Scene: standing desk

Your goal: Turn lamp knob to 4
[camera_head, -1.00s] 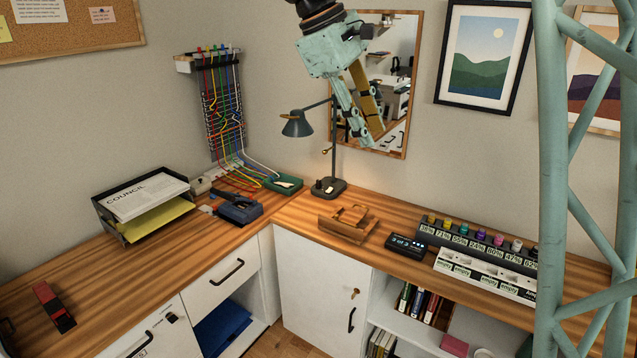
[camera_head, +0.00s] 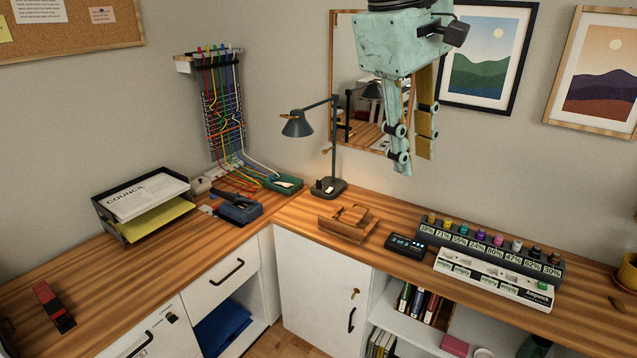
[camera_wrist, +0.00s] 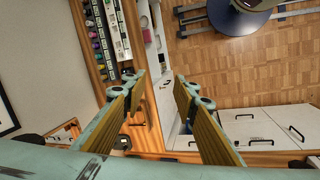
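The desk lamp (camera_head: 334,150) stands at the back corner of the desk in the head view, with a dark shade (camera_head: 297,125) tilted down to the left and a glow on the wall. Its dark base (camera_head: 328,188) carries small light-coloured controls, too small to read any number or setting. My gripper (camera_head: 413,165) hangs in the air to the right of the lamp, fingers pointing down, well above the desk and touching nothing. In the wrist view my gripper (camera_wrist: 160,82) has its two fingers clearly apart with nothing between them. I cannot clearly make out the lamp there.
A wooden stand (camera_head: 343,228), a small display box (camera_head: 405,245) and a rack of colored bottles (camera_head: 490,243) stand right of the lamp. A green box (camera_head: 284,184) with cables lies to its left. The mirror (camera_head: 350,100) and framed pictures hang behind.

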